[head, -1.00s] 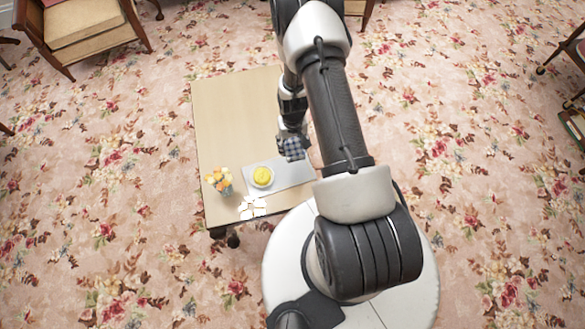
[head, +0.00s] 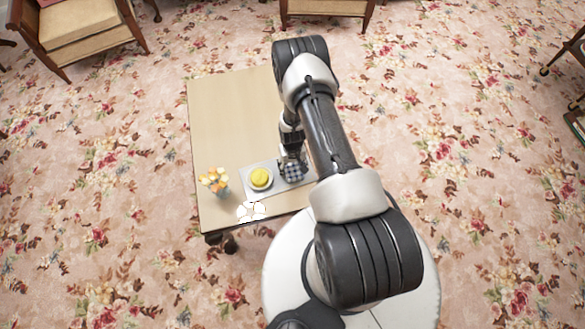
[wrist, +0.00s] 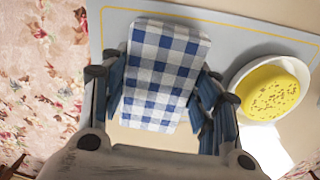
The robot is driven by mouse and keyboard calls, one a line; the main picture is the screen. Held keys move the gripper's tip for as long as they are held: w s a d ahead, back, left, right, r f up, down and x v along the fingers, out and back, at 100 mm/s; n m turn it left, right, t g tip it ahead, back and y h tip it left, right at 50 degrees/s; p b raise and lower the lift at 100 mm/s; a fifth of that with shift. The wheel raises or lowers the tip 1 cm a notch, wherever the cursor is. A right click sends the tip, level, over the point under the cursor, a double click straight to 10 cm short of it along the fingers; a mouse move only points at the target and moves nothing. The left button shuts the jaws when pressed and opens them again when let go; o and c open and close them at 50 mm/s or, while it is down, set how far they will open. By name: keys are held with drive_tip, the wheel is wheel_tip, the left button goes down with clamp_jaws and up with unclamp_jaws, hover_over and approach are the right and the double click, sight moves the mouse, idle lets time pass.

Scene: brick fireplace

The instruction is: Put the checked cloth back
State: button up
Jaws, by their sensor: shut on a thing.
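The blue-and-white checked cloth (wrist: 162,72) is a folded pad held between the fingers of my gripper (wrist: 163,92) in the wrist view. It also shows in the head view as a small checked patch (head: 291,171) below my gripper (head: 292,161). The cloth is over the grey mat or tray (wrist: 240,38) with a thin yellow line, right of a white plate (head: 249,186) bearing a yellow speckled food (wrist: 269,92). I cannot tell whether the cloth touches the surface beneath it.
The wooden table (head: 225,120) is bare toward its far end. A small vase of orange and white flowers (head: 214,179) stands left of the plate. A white petal-shaped item (head: 251,211) lies at the table's near edge. Chairs (head: 85,30) stand beyond, on flowered carpet.

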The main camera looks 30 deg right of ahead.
drive_tip(key=shift+f, duration=0.15)
drive_tip(key=o, duration=1.1)
wheel_tip(320, 180, up, 12)
drive_tip(key=p, duration=0.5)
wheel_tip(320, 180, up, 33)
drive_tip(key=n+t, duration=0.1)
drive_tip(key=t, duration=0.1)
hover_over(293, 167)
drive_tip(key=w+a, duration=0.3)
drive_tip(key=a, duration=0.2)
drive_tip(key=s+a+r+n+t, duration=0.1)
drive_tip(key=s+a+r, duration=0.1)
drive_tip(key=s+r, duration=0.4)
drive_tip(key=s+a+r, duration=0.3)
drive_tip(key=s+r, duration=0.1)
drive_tip(key=r, duration=0.4)
drive_tip(key=s+a+r+n+t, duration=0.1)
drive_tip(key=s+r, duration=0.3)
drive_tip(key=s, duration=0.8)
drive_tip(key=shift+a+r+t, duration=0.2)
drive_tip(key=shift+a+t, duration=0.1)
drive_tip(key=shift+a, duration=0.4)
